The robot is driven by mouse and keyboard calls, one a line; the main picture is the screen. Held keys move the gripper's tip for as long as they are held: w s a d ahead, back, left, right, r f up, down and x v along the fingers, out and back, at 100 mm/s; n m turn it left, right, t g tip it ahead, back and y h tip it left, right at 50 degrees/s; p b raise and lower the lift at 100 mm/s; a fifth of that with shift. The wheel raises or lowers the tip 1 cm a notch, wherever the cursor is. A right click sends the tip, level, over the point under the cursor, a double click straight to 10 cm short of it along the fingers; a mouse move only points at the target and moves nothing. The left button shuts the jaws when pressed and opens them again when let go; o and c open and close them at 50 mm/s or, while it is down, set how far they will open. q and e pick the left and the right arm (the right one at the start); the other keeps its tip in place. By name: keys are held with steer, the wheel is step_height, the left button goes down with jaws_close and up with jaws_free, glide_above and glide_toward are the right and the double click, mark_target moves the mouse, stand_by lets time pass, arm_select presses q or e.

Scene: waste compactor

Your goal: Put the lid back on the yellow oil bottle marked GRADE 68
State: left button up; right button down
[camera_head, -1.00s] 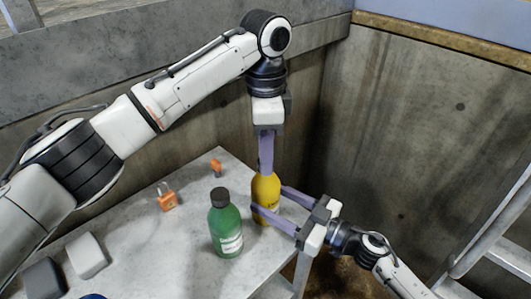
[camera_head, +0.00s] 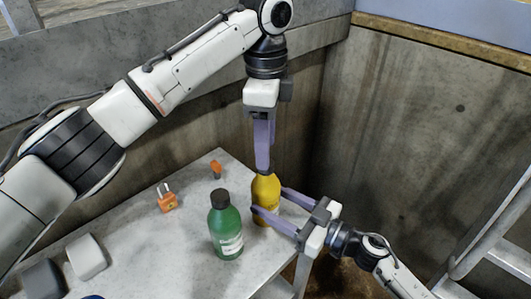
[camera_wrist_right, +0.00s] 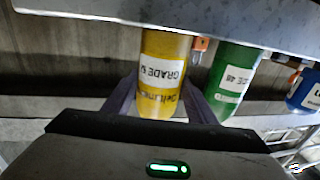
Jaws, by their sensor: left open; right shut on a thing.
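The yellow bottle (camera_head: 266,208) stands upright at the right edge of the grey table. Its label in the right wrist view (camera_wrist_right: 160,75) reads GRADE, with the number hard to read. My right gripper (camera_head: 269,200) is shut on the bottle's body, one finger on each side. My left gripper (camera_head: 263,171) points down right above the bottle's top and is open. Its fingers overlap in the head view and hide the bottle's mouth. I cannot make out the lid or tell whether it sits on the neck.
A green bottle (camera_head: 225,230) with a dark cap stands just left of the yellow one. An orange padlock (camera_head: 167,201) and a small orange item (camera_head: 216,168) lie behind on the table (camera_head: 150,250). Concrete walls rise behind. A ladder (camera_head: 490,245) stands at right.

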arm_select(q)
step_height(320, 180, up, 8)
steer(key=shift+r, duration=0.25)
arm_select(e)
steer(key=c, duration=0.7)
jaws_free()
steer(key=shift+d, duration=0.1)
arm_select(q)
steer(key=shift+f, duration=0.15)
arm_select(e)
steer(key=v, duration=1)
steer(key=shift+s, duration=0.15)
